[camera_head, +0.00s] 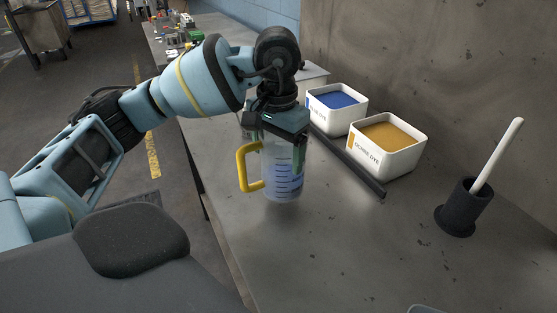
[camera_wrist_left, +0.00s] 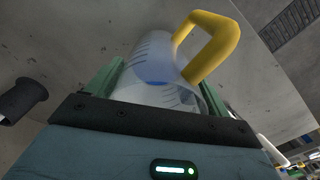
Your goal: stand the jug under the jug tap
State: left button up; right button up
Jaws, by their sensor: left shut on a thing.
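The jug (camera_head: 284,180) is clear, with dark measuring marks and a yellow handle (camera_head: 243,167) that points left in the head view. My left gripper (camera_head: 279,148) is over it from above, shut on its upper part. The jug is upright over the grey worktop; I cannot tell whether its base touches. In the left wrist view the jug (camera_wrist_left: 150,72) sits between the green fingers, its handle at the upper right. I cannot make out the jug tap in either view. My right gripper is not in view.
A tub of blue dye (camera_head: 337,105) and a tub of ochre dye (camera_head: 386,146) stand behind the jug, with a dark bar (camera_head: 347,162) in front of them. A black holder (camera_head: 463,208) with a white stick stands at the right. The worktop (camera_head: 345,245) between is clear.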

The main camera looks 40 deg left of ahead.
pick_arm(q)
jog(key=shift+w+a, duration=0.15)
jog(key=shift+w, duration=0.3)
notch_tip(320, 180, down, 3)
jog(key=shift+f+p, duration=0.15)
jog(key=shift+p, duration=0.15)
jog(key=shift+f, duration=0.1)
jog(key=shift+f, duration=0.1)
jog(key=shift+f, duration=0.15)
jog(key=o, duration=1.2)
jog(key=shift+s, duration=0.1)
